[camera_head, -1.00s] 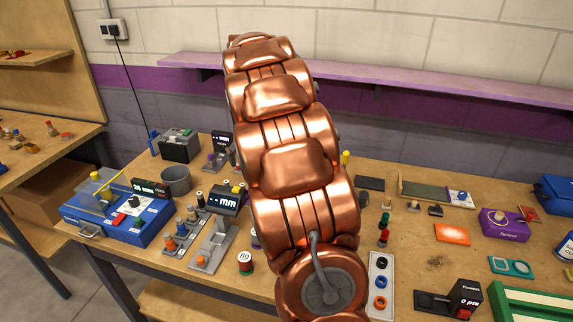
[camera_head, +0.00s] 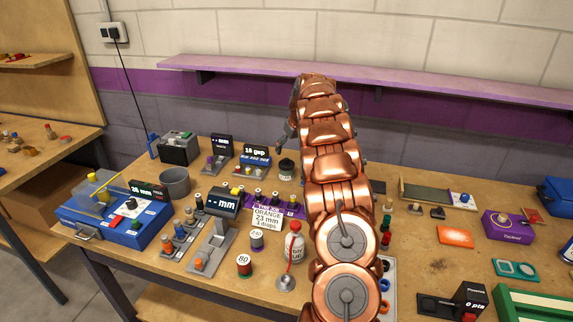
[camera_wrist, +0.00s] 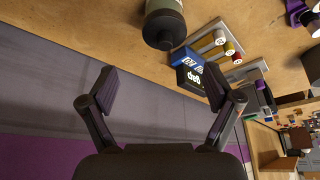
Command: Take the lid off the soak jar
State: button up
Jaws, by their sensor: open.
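The soak jar is probably the small dark jar (camera_head: 286,169) near the back of the bench, just left of my arm. Its dark lid with a knob (camera_wrist: 164,39) is on it. In the wrist view the jar body (camera_wrist: 165,8) is at the top edge, inverted and partly cut off. My gripper (camera_wrist: 160,80) is open and empty, its fingers spread wide, apart from the jar. In the head view my gripper (camera_head: 286,138) shows only partly, above and behind the jar, in front of the wall.
A blue gauge with an "18 gap" display (camera_head: 254,158) stands close left of the jar. The purple wall shelf (camera_head: 400,82) runs behind. My arm hides part of the bench.

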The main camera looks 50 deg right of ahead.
aim_at(287, 159)
jog(key=shift+s+a+p+x, duration=0.15)
jog(key=shift+p+x, duration=0.25)
jog(key=shift+x, duration=0.45)
jog(key=shift+a+p+x, duration=0.1)
jog(key=shift+p+x, duration=0.3)
jog(key=shift+x, duration=0.5)
jog(key=shift+s+a+p+x, duration=0.15)
jog(key=shift+p+x, duration=0.25)
jog(key=shift+x, duration=1.3)
jog(key=c, duration=0.8)
